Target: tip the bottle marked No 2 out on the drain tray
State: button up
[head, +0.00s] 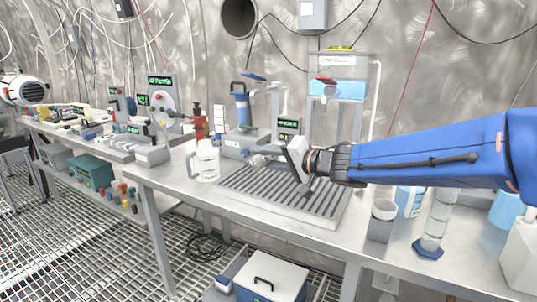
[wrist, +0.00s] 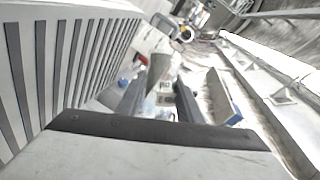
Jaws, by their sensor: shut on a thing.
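The drain tray (head: 325,215) is a grey ribbed tray on the steel bench in the head view. Its slats also fill the left of the wrist view (wrist: 62,62). My gripper (head: 276,157) is above the tray's back part, at the end of the blue arm. It is shut on a small clear bottle (head: 260,159), which looks tipped roughly onto its side, pointing left. In the wrist view a grey-green tapered shape, probably the bottle (wrist: 159,70), shows between my dark fingers (wrist: 160,98). The No 2 mark cannot be read, and I cannot tell whether liquid is running out.
A clear jug (head: 206,162) stands left of the tray. A grey cup (head: 381,220) and a clear cylinder on a blue foot (head: 436,222) stand to the right. A frame with a blue tank (head: 340,90) rises behind the tray.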

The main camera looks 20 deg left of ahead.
jog(key=shift+f+m+y, duration=0.3)
jog(key=shift+m+y, duration=0.1)
jog(key=shift+m, duration=0.3)
jog(key=shift+w+d+f+m+y, duration=0.15)
jog(key=shift+f+m+y, duration=0.3)
jog(key=shift+m, duration=0.55)
jog(key=shift+w+d+r+m+y, duration=0.15)
jog(key=shift+m+y, duration=0.1)
jog(key=shift+m, duration=0.35)
jog(key=shift+w+a+m+y, duration=0.1)
jog(key=shift+m+y, duration=0.1)
jog(key=shift+m, duration=0.4)
jog(key=shift+w+d+r, duration=0.1)
jog(key=shift+r, duration=0.05)
